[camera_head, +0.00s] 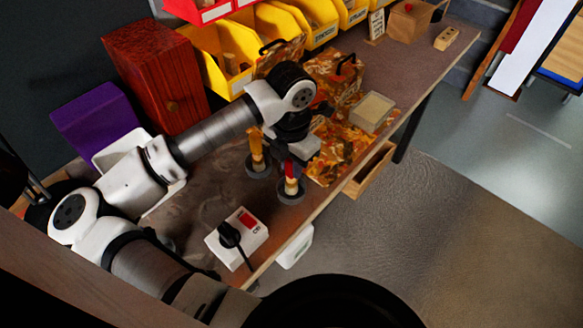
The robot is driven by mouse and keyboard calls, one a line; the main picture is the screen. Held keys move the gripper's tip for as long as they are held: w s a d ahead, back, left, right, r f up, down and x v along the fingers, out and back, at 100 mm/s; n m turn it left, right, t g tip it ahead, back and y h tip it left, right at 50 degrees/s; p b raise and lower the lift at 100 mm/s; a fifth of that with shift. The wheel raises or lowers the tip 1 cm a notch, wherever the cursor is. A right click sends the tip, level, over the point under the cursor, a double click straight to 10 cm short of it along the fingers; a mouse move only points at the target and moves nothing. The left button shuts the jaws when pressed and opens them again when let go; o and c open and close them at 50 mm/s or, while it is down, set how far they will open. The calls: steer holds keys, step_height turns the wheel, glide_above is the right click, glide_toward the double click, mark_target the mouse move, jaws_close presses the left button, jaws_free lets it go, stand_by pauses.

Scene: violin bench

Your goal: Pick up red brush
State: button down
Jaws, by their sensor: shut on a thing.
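The red brush (290,171) stands upright in a dark round holder (291,196) near the front edge of the bench. Only its lower part, red with a pale band, shows below the jaws. My gripper (288,158) points down from above and is shut on the top of the red brush. The brush's lower end is still within the holder's outline; I cannot tell whether it touches the bottom.
A yellow-orange brush (256,147) stands in a second dark holder (258,169), just left. A white switch box (236,238) with a cable sits in front. Behind are a patterned orange mat (335,150), a clear box (372,111) and yellow bins (213,55).

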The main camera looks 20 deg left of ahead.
step_height(320, 180, up, 19)
steer(key=b, duration=0.2)
steer(key=shift+b, duration=0.4)
steer(key=shift+f, duration=0.1)
stand_by(1.1)
